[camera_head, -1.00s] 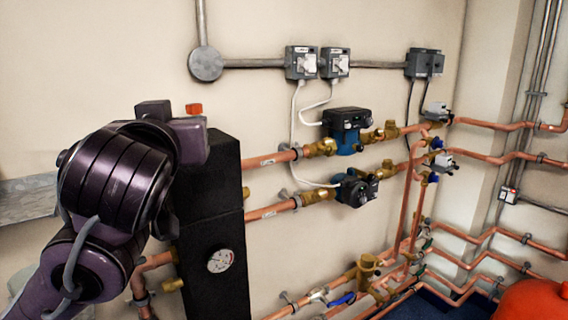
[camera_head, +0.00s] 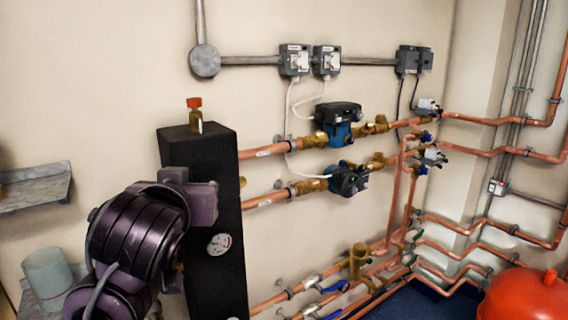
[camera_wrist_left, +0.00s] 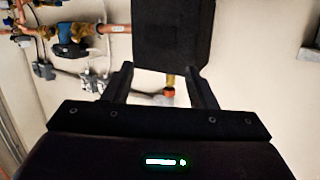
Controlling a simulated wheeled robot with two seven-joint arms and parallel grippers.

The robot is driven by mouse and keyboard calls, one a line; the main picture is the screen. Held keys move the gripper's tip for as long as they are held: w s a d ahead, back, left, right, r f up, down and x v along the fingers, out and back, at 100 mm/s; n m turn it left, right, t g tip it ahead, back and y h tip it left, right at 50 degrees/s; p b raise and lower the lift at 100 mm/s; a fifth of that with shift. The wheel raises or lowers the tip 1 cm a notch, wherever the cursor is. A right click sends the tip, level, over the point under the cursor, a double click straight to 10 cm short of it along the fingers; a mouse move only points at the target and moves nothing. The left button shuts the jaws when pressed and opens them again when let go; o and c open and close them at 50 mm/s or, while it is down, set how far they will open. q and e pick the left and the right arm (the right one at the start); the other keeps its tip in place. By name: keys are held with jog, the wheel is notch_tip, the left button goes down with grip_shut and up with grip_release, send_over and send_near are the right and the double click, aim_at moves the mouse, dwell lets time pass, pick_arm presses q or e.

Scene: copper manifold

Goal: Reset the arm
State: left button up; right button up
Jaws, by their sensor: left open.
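My left arm (camera_head: 140,235) comes up from the lower left in the head view, with its purple-black wrist in front of the left side of a tall black box (camera_head: 205,165). The fingers are hidden behind the wrist there. In the left wrist view, my left gripper (camera_wrist_left: 162,78) is open, with its two dark fingers apart. The black box (camera_wrist_left: 172,30) and a red-capped brass valve (camera_wrist_left: 168,92) appear beyond the fingers, upside down. The red-capped valve (camera_head: 195,112) stands upright on top of the box. My right gripper is not in view.
Copper pipes (camera_head: 263,151) run right from the box to pumps (camera_head: 340,122) and valves. A gauge (camera_head: 219,244) is on the box front. A grey shelf (camera_head: 35,188) and a pale cylinder (camera_head: 48,272) are at left. A red vessel (camera_head: 525,295) stands lower right.

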pick_arm(q)
jog(key=s+f+m+g+h, duration=0.1)
jog(key=s+f+g, duration=0.2)
jog(key=f, duration=1)
jog(key=s+f+m+g+h, duration=0.1)
jog(key=s+f+g, duration=0.2)
jog(key=f, duration=0.9)
jog(key=s+a+f+g, duration=0.2)
jog(key=s+f+g, duration=0.1)
jog(key=s+f, duration=0.5)
jog(key=s+a+f+g, duration=0.3)
jog(key=s+f, duration=0.4)
jog(key=f, duration=0.1)
notch_tip(320, 180, down, 25)
jog(key=s+g+p, duration=0.1)
jog(key=p, duration=0.2)
jog(key=s+a+f+g+p, duration=0.1)
jog(key=s+a+f+p, duration=0.1)
jog(key=s+f, duration=1.5)
jog(key=s+a, duration=0.1)
jog(key=s, duration=0.2)
jog(key=shift+s+f+m+y, duration=0.3)
jog(key=shift+s+f, duration=0.05)
jog(key=shift+f, duration=0.05)
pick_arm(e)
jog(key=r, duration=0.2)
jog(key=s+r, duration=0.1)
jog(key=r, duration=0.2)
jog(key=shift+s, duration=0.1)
